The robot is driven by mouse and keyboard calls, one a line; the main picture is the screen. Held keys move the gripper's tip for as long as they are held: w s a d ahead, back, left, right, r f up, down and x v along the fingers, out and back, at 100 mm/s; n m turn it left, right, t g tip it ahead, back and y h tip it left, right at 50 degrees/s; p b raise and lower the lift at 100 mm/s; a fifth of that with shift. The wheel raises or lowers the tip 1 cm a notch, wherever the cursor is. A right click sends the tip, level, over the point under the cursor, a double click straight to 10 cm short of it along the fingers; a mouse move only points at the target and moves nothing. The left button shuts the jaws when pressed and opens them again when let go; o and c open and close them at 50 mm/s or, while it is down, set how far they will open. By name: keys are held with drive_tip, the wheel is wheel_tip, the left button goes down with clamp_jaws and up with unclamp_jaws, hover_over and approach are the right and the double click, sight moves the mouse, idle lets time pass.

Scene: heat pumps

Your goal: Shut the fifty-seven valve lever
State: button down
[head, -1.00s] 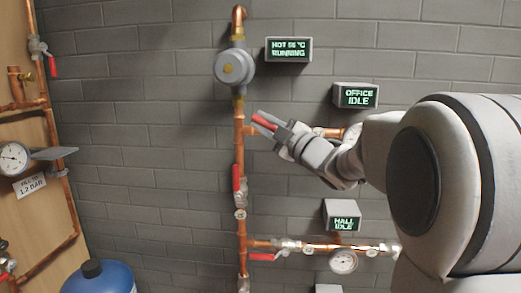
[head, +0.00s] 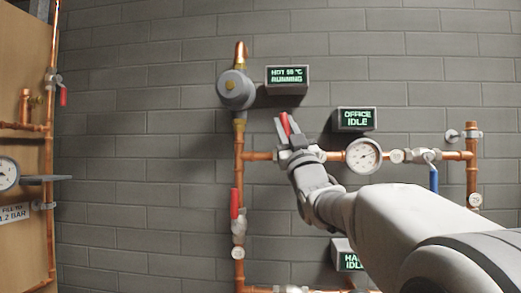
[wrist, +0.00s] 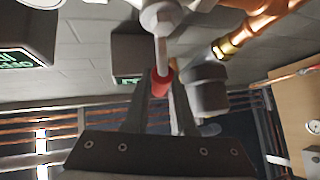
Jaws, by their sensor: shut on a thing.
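My gripper (head: 287,122) is shut on a red valve lever (head: 285,127) on the horizontal copper branch below the OFFICE display. The lever stands nearly upright, across the pipe. Its valve body is mostly hidden behind my gripper in the head view. In the wrist view, the red lever end (wrist: 161,80) sits between my fingers (wrist: 165,102), and its bare metal stem runs up to the valve (wrist: 163,14). No label reading fifty-seven can be made out.
A grey round pump (head: 235,90) sits upper left on the riser. Another red lever (head: 235,204) stands along the riser below. A gauge (head: 364,155) and a blue lever (head: 434,180) are on the branch to the right. The OFFICE display (head: 356,119) reads IDLE.

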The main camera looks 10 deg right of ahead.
drive_tip(key=shift+s+d+m+h+b, duration=0.1)
drive_tip(key=shift+d+m+h+b, duration=0.15)
drive_tip(key=shift+m+h+b, duration=0.4)
drive_tip(key=shift+s+d+m+h+b, duration=0.1)
drive_tip(key=shift+d+m+h+b, duration=0.15)
drive_tip(key=shift+m+h, duration=0.7)
drive_tip(key=shift+d+m+h+b, duration=0.25)
drive_tip(key=shift+m+h+b, duration=0.15)
drive_tip(key=shift+m+h, duration=0.4)
drive_tip(key=c, duration=0.8)
unclamp_jaws()
drive_tip(key=shift+o, duration=0.2)
drive_tip(key=b+v, duration=0.1)
drive_tip(key=v, duration=1.6)
drive_tip(key=shift+f+b, duration=0.3)
drive_tip(key=shift+b, duration=0.05)
